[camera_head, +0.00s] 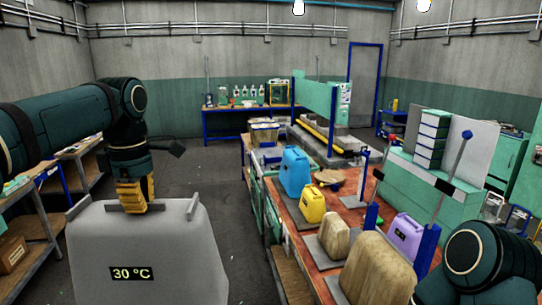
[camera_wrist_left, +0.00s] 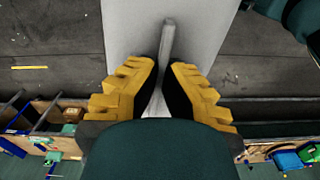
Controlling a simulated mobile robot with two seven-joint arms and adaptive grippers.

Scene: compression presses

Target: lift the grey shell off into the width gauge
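The grey shell (camera_head: 150,250) is a large jug-like body with a "30 °C" label on its front. It is close in the lower left of the head view, over the aisle floor. My left gripper (camera_head: 133,195) is at its top. In the left wrist view, the yellow fingers of the left gripper (camera_wrist_left: 165,65) close on the raised ridge of the grey shell (camera_wrist_left: 125,30), with dark floor beyond. My right arm shows at the lower right, but its gripper is out of view. I cannot clearly pick out the width gauge.
A red-topped workbench (camera_head: 310,243) holds a blue jug (camera_head: 295,172), a yellow jug (camera_head: 312,205), a purple jug (camera_head: 408,236) and two beige ones (camera_head: 334,236). Shelves line the left. The aisle (camera_head: 205,175) is clear.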

